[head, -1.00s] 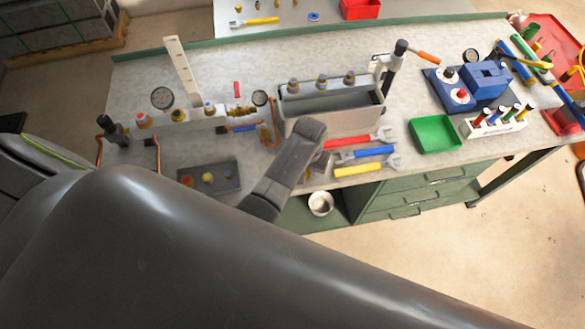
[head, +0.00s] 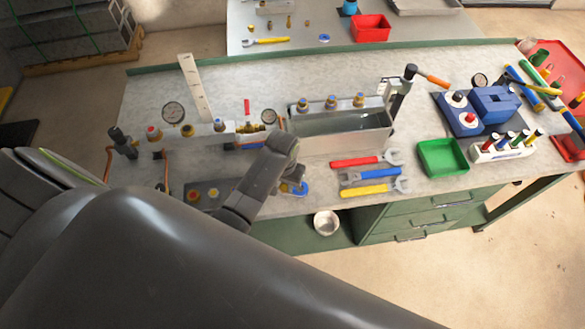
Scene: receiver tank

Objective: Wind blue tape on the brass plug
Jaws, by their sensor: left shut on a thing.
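My left gripper (head: 285,168) reaches over the front of the bench in the head view, just left of the wrenches. It is shut on a small brass-coloured piece, apparently the brass plug (head: 299,190), mostly hidden by the gripper. A blue disc (head: 291,187), which looks like a roll of blue tape, shows right at the fingertips. I cannot tell whether the plug touches it. Another blue ring (head: 324,38) lies on the back table. My right gripper is not in view.
Red, blue and yellow wrenches (head: 372,174) lie right of the gripper. A metal tank (head: 340,135) stands behind it, and a manifold with gauges (head: 195,132) behind left. A dark tray (head: 205,192) is partly covered by my arm. A green tray (head: 443,157) is further right.

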